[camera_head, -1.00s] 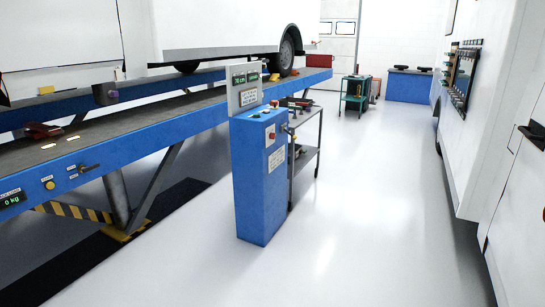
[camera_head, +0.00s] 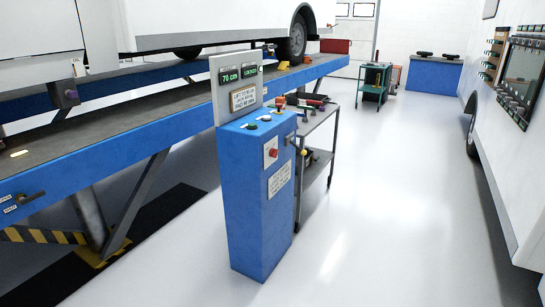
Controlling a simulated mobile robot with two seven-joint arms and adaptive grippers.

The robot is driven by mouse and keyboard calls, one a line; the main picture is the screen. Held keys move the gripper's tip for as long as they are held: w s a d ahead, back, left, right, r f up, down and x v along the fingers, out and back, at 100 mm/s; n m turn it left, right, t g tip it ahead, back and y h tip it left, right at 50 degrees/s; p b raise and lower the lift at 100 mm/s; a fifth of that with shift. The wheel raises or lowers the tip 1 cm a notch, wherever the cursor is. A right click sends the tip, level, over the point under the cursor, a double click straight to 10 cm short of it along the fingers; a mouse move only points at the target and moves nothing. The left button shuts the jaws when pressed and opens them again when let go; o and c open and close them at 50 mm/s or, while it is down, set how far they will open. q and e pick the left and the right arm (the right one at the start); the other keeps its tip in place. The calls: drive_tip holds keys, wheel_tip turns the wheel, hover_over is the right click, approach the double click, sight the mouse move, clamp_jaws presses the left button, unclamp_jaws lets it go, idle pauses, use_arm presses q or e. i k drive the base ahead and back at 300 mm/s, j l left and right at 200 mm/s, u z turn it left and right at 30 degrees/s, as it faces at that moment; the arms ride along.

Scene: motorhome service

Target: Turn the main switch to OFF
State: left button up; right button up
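A blue control console (camera_head: 255,200) stands on the floor in the middle of the head view. On its front is a red round knob on a pale plate (camera_head: 271,153), which looks like the main switch; its setting is too small to read. A pale label (camera_head: 279,180) sits below it. A back panel (camera_head: 237,87) above the console has green displays that read "70 cm" and "LOCKED". Several small buttons (camera_head: 264,119) are on the sloped top. Neither of my grippers shows in this view.
A blue lift platform (camera_head: 150,126) carrying a white vehicle runs along the left, with a striped bar (camera_head: 45,236) below. A grey tool cart (camera_head: 322,135) stands right behind the console. A white motorhome (camera_head: 520,150) is at the right. The floor between is clear.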

sight(274, 152)
drive_tip(key=u, duration=0.2)
drive_tip(key=i+l+u, duration=0.45)
drive_tip(key=l, duration=0.15)
drive_tip(key=i+l+u, duration=0.2)
drive_tip(key=l+u, duration=0.2)
drive_tip(key=l, duration=0.25)
drive_tip(key=i+l+u, duration=0.1)
drive_tip(key=l+u, duration=0.15)
drive_tip(key=l, duration=0.1)
